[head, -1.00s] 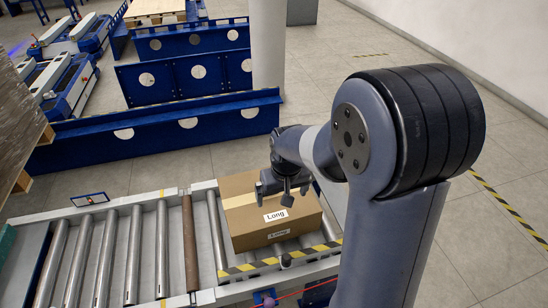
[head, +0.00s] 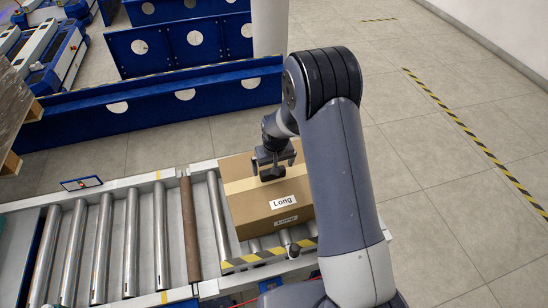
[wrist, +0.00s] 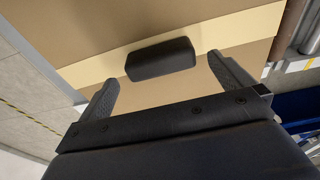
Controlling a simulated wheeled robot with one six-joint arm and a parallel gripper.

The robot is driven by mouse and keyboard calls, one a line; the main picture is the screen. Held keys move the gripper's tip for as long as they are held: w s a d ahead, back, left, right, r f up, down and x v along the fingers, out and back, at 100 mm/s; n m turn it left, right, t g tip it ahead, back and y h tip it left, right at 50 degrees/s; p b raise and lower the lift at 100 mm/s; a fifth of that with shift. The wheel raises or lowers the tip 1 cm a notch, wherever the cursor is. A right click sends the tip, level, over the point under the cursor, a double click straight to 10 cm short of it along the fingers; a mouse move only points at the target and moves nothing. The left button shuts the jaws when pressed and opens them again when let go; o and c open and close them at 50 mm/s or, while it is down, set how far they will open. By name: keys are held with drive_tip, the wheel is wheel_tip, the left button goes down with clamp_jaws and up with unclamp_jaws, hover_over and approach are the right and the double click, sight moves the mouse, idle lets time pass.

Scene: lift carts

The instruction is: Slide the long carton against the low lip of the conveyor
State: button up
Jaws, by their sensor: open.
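The long carton (head: 248,205) is a brown box with pale tape across its top and "Long" labels. It sits on the conveyor's rollers in the head view. A yellow-and-black striped strip (head: 262,257), which looks like the low lip, runs along the conveyor's near edge. A narrow gap with rollers shows between it and the carton. My gripper (head: 272,175) is open and empty over the carton's top. My arm hides the carton's right side.
Bare rollers (head: 132,250) and one brown roller (head: 188,230) lie left of the carton. Blue barriers (head: 150,118) stand behind the conveyor. Open floor (head: 440,200) lies to the right.

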sight(273, 184)
drive_tip(key=shift+w+a+f, duration=0.1)
drive_tip(key=shift+w+f, duration=0.05)
drive_tip(key=shift+f, duration=0.9)
drive_tip(key=shift+w+f, duration=0.1)
drive_tip(key=shift+f, duration=0.9)
drive_tip(key=c, duration=1.8)
drive_tip(key=shift+w+r, duration=0.1)
drive_tip(key=shift+r, duration=0.05)
drive_tip(key=shift+c, duration=0.2)
drive_tip(key=shift+m, duration=0.3)
